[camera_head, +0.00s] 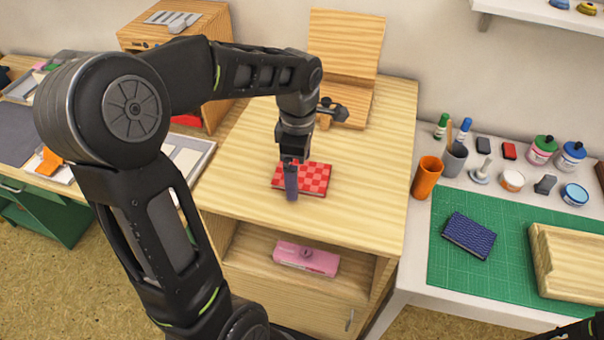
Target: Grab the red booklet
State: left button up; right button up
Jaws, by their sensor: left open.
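The red booklet (316,179) has a checkered cover and lies flat on the top of the wooden cabinet (373,204). My left gripper (291,190) is open, pointing down at the booklet's left part and hiding some of it. I cannot tell whether the fingers touch the booklet. Only a dark bit of my right arm (585,328) shows at the bottom right corner; its gripper is out of view.
A wooden stand (345,40) is behind the booklet. A pink box (306,257) sits in the cabinet's shelf below. On the right table, a blue booklet (469,235) lies on a green mat (450,275), near an orange cup (426,177) and several bottles. The cabinet top's right side is clear.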

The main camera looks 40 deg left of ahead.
pick_arm(q)
jog(key=shift+c, duration=0.2)
dwell(0.4)
jog(key=c, duration=1.4)
jog(key=shift+r, duration=0.15)
jog(key=shift+c, duration=0.2)
notch_tip(320, 180, up, 10)
